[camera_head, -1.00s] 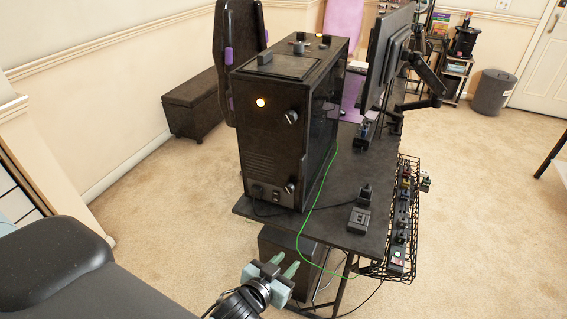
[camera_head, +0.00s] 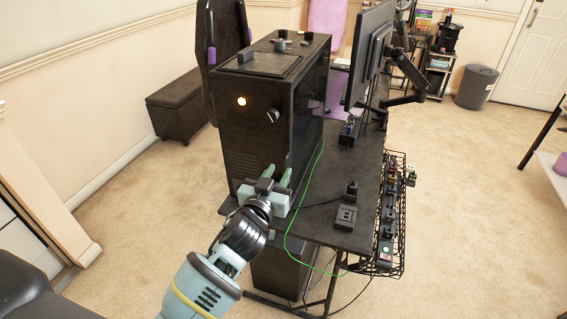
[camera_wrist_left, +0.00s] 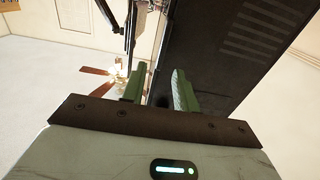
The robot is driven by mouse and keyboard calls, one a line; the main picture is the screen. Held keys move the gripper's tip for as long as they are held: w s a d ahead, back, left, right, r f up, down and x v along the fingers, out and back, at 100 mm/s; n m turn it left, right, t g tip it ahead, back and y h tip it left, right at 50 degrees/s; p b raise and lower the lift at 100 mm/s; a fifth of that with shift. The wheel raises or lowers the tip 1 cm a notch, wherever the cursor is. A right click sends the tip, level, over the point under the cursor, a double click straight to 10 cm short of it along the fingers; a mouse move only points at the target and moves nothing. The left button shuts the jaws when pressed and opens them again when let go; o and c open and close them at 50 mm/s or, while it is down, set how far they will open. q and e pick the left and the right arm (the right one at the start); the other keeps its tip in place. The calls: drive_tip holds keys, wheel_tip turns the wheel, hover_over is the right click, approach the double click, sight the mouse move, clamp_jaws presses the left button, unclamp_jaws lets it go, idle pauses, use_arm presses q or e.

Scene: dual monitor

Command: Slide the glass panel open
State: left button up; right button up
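A black computer case (camera_head: 245,140) stands on the desk, with a dark glass panel (camera_head: 308,100) on its right side, seen at a steep angle. A silver-edged knob (camera_head: 273,116) sits high on the case front; the lower knob is hidden behind my gripper. My left gripper (camera_head: 270,176) is in front of the lower case front, its green fingers apart and pointing at the case. In the left wrist view the fingers (camera_wrist_left: 160,85) are spread, with the case front (camera_wrist_left: 235,50) close ahead. I cannot tell whether anything lies between them. My right gripper is not in view.
A monitor (camera_head: 370,55) on an arm stands right of the case. A green cable (camera_head: 300,205) hangs over the desk edge near my gripper. A small black device (camera_head: 346,216) lies on the desk (camera_head: 320,195). A wire basket (camera_head: 398,225) hangs at its right.

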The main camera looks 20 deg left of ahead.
sight(285, 163)
use_arm(q)
drive_tip(key=shift+w+d, duration=0.1)
drive_tip(key=shift+w, duration=2.35)
clamp_jaws()
